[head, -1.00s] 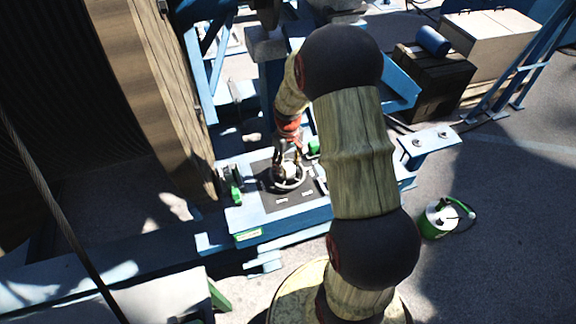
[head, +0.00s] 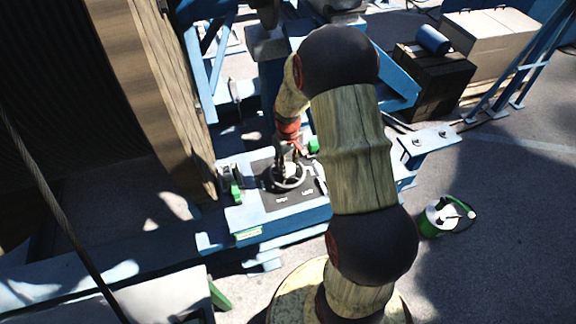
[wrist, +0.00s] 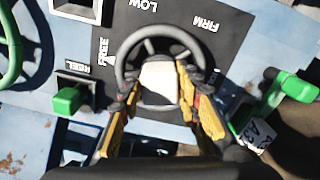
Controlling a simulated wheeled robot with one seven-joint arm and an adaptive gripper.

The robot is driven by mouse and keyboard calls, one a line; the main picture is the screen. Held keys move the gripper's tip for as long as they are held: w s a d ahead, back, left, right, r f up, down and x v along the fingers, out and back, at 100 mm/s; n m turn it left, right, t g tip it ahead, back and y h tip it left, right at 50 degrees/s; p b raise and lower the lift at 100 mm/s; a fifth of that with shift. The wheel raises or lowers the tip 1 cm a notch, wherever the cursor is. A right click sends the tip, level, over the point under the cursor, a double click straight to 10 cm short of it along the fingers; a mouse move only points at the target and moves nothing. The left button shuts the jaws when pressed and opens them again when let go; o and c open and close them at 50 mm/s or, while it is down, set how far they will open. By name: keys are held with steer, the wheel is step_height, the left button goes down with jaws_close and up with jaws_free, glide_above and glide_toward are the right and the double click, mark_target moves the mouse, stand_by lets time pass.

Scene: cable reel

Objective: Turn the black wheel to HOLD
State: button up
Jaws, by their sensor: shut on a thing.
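The black wheel (wrist: 160,37) shows in the wrist view as a dark ring around a pale square hub (wrist: 159,83). It lies on a dark plate marked FREE, LOW and FIRM. No HOLD mark is readable, and part of the plate is hidden by my fingers. My gripper (wrist: 158,80) has its yellow fingers on both sides of the hub and is shut on the wheel. In the head view my gripper (head: 288,160) reaches down onto the wheel (head: 290,187). Which mark the wheel points to cannot be told.
Green handles stand left (wrist: 70,98) and right (wrist: 297,86) of the wheel. A green ring (wrist: 10,45) is at the far left. The big wooden reel (head: 160,90) rises close on the left. A green-and-white canister (head: 438,217) stands on open ground at right.

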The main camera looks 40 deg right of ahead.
jaws_close()
